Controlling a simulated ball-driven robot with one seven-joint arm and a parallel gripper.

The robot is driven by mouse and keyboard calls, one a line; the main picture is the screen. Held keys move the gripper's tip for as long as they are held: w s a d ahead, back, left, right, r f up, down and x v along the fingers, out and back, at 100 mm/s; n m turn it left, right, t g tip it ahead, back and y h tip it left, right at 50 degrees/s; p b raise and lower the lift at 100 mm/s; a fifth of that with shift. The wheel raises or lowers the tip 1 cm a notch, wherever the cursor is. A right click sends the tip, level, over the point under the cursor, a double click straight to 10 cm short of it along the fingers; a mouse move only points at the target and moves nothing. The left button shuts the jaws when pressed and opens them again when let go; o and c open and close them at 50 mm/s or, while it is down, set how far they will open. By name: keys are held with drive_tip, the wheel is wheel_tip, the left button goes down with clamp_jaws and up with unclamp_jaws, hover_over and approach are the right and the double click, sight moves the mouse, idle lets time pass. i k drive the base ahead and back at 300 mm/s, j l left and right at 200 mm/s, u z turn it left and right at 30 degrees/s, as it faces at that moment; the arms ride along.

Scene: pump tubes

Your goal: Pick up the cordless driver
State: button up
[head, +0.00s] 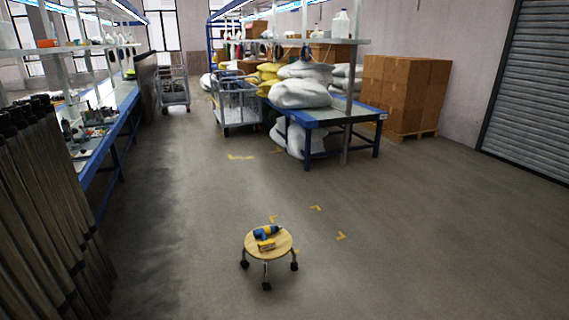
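The cordless driver (266,232) is small, blue and dark with a yellow part. It lies on the round wooden seat of a low stool (283,245). A small yellow piece (266,245) is at the driver's front side; I cannot tell whether it is part of the driver. The stool stands alone on the floor, low and near the middle of the head view, on metal legs with black casters. My gripper is not in view.
Dark tubes (40,200) stand close on the left, beside a long blue-edged workbench (125,98). A blue table (325,115) with white sacks, a wheeled cart (238,105) and stacked boxes (400,95) are at the back. The grey floor (420,230) around the stool is clear.

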sight(266, 244)
drive_tip(key=i+l, duration=0.1)
drive_tip(key=i, duration=0.4)
drive_tip(key=i+l+z, duration=0.15)
drive_tip(key=i, duration=0.4)
drive_tip(key=i+j+z, duration=0.2)
drive_tip(key=i+j, duration=1.4)
drive_tip(key=j, duration=0.2)
drive_tip(key=i+j, duration=0.15)
drive_tip(key=j, duration=0.2)
drive_tip(key=i+j, duration=0.15)
drive_tip(key=j, duration=0.15)
drive_tip(key=i+j, duration=0.1)
drive_tip(key=j, duration=0.25)
drive_tip(key=i+j, duration=0.15)
drive_tip(key=j, duration=0.2)
drive_tip(key=i+j+z, duration=0.1)
drive_tip(key=j, duration=0.25)
drive_tip(key=i, duration=0.05)
